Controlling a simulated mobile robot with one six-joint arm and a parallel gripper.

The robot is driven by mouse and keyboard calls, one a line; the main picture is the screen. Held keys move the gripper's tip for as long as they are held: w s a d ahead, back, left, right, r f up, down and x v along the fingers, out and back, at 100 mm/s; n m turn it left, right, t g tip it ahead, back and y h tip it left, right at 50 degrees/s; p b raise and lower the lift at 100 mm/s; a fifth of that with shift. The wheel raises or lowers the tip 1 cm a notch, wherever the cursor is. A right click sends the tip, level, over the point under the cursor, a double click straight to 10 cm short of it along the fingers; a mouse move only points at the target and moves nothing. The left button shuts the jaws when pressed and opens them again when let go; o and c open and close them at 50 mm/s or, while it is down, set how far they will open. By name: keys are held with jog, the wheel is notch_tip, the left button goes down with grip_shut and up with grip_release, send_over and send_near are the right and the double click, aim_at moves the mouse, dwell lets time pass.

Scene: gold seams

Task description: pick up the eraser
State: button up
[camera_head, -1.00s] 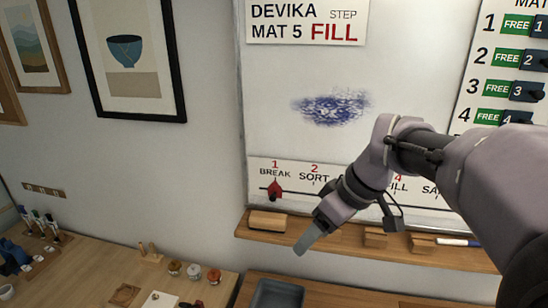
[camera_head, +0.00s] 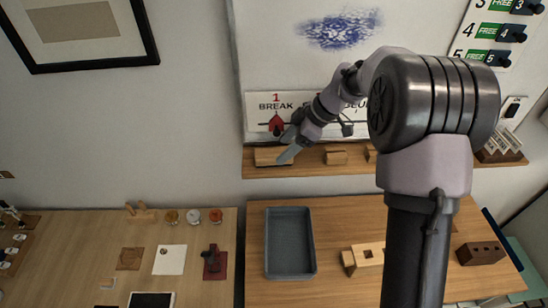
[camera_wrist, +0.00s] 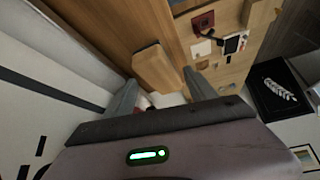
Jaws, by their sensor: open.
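The eraser (camera_head: 268,156) is a wooden block with a pale upper part. It lies at the left end of the wooden ledge (camera_head: 430,166) under the whiteboard. In the wrist view the eraser (camera_wrist: 157,68) appears just beyond the gap between my two fingers. My gripper (camera_head: 287,150) is open and empty, close to the eraser; one finger covers its right end in the head view. The wrist view shows the gripper's spread fingers (camera_wrist: 160,83) on either side of the eraser's near end. I cannot tell whether they touch it.
The whiteboard (camera_head: 270,60) rises right behind the ledge. Other wooden blocks (camera_head: 335,155) sit to the right on the ledge. Below are a grey tray (camera_head: 290,243), a wooden block with slots (camera_head: 364,256) and a table with small jars (camera_head: 193,216).

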aim_at(278, 152)
jog(key=x, duration=0.4)
jog(key=shift+w+a+f, duration=0.1)
jog(key=shift+a, duration=0.1)
jog(key=c, duration=1.4)
jog(key=s+b, duration=0.3)
jog(key=s, duration=1.5)
jog(key=shift+d, duration=0.1)
